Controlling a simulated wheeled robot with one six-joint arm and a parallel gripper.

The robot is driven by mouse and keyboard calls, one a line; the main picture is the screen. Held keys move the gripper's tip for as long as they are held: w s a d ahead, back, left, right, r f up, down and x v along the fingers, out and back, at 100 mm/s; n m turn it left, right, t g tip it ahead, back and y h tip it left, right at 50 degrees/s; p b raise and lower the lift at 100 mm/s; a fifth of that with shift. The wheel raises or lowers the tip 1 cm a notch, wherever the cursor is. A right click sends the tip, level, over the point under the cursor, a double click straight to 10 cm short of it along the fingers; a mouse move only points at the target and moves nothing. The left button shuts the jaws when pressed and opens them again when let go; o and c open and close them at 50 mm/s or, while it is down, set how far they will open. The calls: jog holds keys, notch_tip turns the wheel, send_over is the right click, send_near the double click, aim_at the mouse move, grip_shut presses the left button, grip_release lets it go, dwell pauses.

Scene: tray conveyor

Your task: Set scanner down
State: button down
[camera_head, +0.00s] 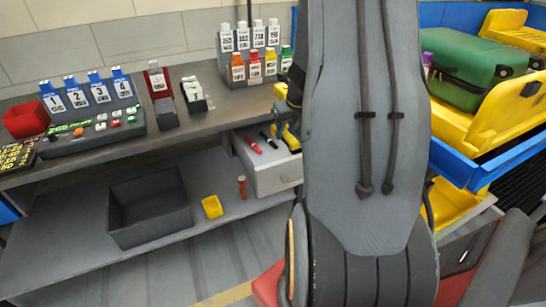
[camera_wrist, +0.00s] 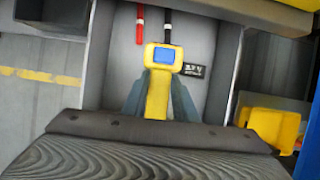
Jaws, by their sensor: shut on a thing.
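The scanner (camera_wrist: 158,92) is yellow with a blue screen and shows in the middle of the wrist view. My gripper (camera_wrist: 159,100) is shut on its handle, with one grey finger on each side. The scanner is over the open grey drawer (camera_wrist: 212,95); I cannot tell whether it touches the drawer floor. In the head view, part of the scanner (camera_head: 291,136) shows at the drawer's right, and my arm hides the rest and most of my gripper.
A red marker (camera_wrist: 140,27) and a black marker (camera_wrist: 167,28) lie in the drawer beyond the scanner. A small black label (camera_wrist: 194,70) is at the scanner's right. The bench top (camera_head: 215,115) is above the drawer. A blue-edged conveyor with a green suitcase (camera_head: 478,70) stands at right.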

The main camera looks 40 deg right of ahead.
jog(key=shift+d+f+b, duration=0.15)
jog(key=shift+f+b, duration=0.3)
jog(key=shift+f, duration=0.15)
jog(key=b, duration=0.7)
send_near(286, 156)
jog(key=f, duration=0.1)
jog(key=a+f, duration=0.1)
jog(key=f, duration=0.1)
jog(key=a+f, duration=0.1)
jog(key=f, duration=0.1)
jog(key=shift+w+a, duration=0.15)
jog(key=shift+w, duration=0.1)
jog(key=shift+f, duration=0.15)
jog(key=c, duration=1.4)
grip_release()
